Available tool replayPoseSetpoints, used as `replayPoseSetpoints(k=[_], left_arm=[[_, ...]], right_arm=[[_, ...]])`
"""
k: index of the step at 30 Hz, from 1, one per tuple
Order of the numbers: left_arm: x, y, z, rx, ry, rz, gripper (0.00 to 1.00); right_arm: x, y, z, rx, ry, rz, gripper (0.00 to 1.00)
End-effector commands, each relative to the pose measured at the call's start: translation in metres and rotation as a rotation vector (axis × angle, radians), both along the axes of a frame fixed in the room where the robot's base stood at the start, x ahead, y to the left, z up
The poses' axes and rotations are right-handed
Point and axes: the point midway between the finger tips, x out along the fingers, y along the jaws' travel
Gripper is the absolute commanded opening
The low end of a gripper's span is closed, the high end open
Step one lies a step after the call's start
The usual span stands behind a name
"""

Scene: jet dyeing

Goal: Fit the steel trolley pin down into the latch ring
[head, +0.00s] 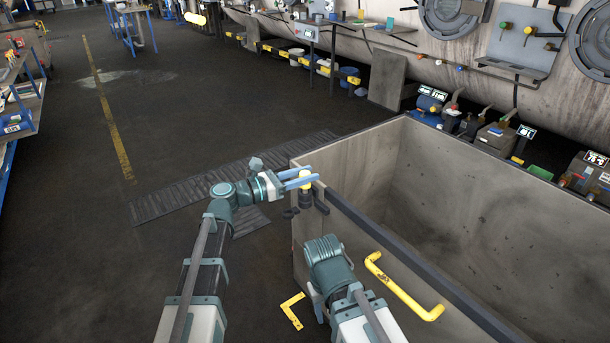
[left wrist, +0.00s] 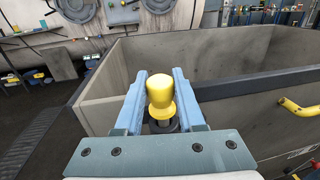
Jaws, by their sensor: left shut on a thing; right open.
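The trolley pin has a yellow knob (head: 305,176) that sits between the blue fingers of my left gripper (head: 309,179), which is shut on it. The knob also shows in the left wrist view (left wrist: 160,97), with a short length of steel shank (left wrist: 165,123) below it. A dark ring-like fitting (head: 305,199) lies just under the knob at the trolley's near corner. The pin looks upright over it, but its lower end is hidden, so I cannot tell how deep it sits. My right gripper (head: 318,302) is low beside the trolley wall, open and partly hidden by its own wrist.
The grey open trolley (head: 350,205) fills the right, with a dark rim. A yellow handle (head: 402,287) sticks out from its near wall beside my right arm. A yellow angled bar (head: 292,310) shows lower down. The floor at left is clear around a ribbed mat (head: 160,204).

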Motion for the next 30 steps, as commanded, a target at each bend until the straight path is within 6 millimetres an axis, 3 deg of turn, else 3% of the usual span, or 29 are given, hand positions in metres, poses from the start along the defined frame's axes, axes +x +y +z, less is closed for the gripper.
replayPoseSetpoints(k=[10,11,15,17,26,30], left_arm=[[0.0,0.0,-0.002,0.0,0.0,0.0,0.0],[0.0,0.0,-0.002,0.0,0.0,0.0,0.4],[0.0,0.0,-0.002,0.0,0.0,0.0,0.65],[0.0,0.0,-0.002,0.0,0.0,0.0,0.73],[-0.001,0.001,-0.002,0.0,0.0,0.0,0.73],[-0.008,0.014,-0.002,0.0,0.0,0.002,0.73]], right_arm=[[0.0,0.0,-0.002,0.0,0.0,0.0,0.5],[0.0,0.0,-0.002,0.0,0.0,0.0,0.5],[0.0,0.0,-0.002,0.0,0.0,0.0,0.5],[0.0,0.0,-0.002,0.0,0.0,0.0,0.5],[0.0,0.0,-0.002,0.0,0.0,0.0,0.5],[0.0,0.0,-0.002,0.0,0.0,0.0,0.5]])
